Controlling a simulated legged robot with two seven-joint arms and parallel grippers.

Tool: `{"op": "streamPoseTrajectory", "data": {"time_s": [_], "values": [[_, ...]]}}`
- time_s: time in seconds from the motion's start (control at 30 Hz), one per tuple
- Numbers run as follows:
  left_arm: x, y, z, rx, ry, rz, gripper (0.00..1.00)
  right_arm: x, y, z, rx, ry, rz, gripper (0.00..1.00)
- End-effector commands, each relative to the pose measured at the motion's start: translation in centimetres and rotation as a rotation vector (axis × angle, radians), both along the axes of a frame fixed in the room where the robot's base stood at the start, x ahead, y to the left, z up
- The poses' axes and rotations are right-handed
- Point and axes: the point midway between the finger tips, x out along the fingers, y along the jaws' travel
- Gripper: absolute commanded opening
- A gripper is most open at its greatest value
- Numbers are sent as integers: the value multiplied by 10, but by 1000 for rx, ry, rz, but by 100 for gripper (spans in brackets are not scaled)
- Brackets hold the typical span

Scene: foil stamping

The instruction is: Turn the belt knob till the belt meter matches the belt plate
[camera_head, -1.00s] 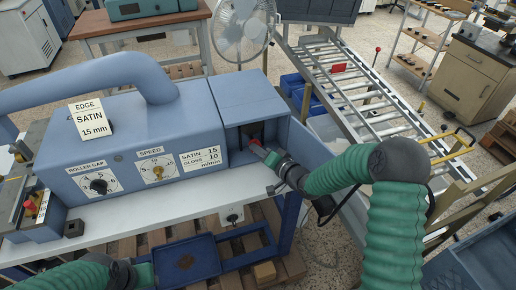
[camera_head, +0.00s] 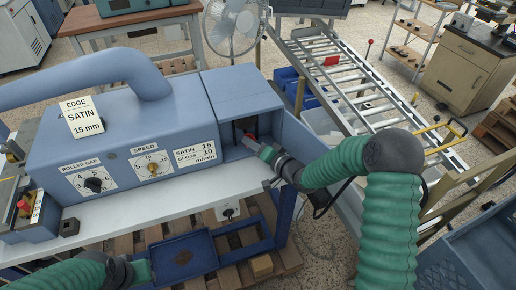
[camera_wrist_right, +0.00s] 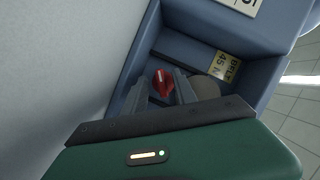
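The red belt knob (camera_wrist_right: 162,82) sits inside a blue recess at the right end of the machine. My right gripper (camera_wrist_right: 162,90) has its two grey fingers apart, one on each side of the knob. I cannot tell whether they touch it. In the head view my right gripper (camera_head: 251,141) reaches into the recess from the right. The yellow belt plate (camera_wrist_right: 226,66) is beside the knob and seems to read 45 N. A pale round face (camera_wrist_right: 206,88), perhaps the belt meter, is partly hidden by a finger; no reading shows. My left gripper (camera_head: 143,272) is low at bottom left, its fingertips unclear.
The recess wall (camera_wrist_right: 265,85) closes in on the gripper's right. The machine's front has a roller gap dial (camera_head: 94,184) and a speed dial (camera_head: 153,167). A white worktop (camera_head: 150,212) runs below. A roller conveyor (camera_head: 360,90) stands behind at right.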

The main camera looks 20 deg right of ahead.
Motion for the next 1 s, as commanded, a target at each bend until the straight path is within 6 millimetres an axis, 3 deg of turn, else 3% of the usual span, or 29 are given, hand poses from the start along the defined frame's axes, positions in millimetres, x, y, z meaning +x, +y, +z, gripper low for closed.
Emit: {"op": "streamPoseTrajectory", "data": {"time_s": [0.17, 0.4, 0.6, 0.77, 1.0], "values": [[0, 0, -1, 0, 0, 0, 36, -25, -11, 6, -1, 1, -2, 34], [0, 0, 1, 0, 0, 0, 36, -90, -36, 22, -1, 1, -5, 34], [0, 0, 3, 0, 0, 0, 36, -134, -52, 32, 0, 4, -4, 34], [0, 0, 4, 0, 0, 0, 36, -149, -57, 36, 1, 3, -1, 34], [0, 0, 3, 0, 0, 0, 36, -151, -58, 36, 1, 3, 0, 34]]}}
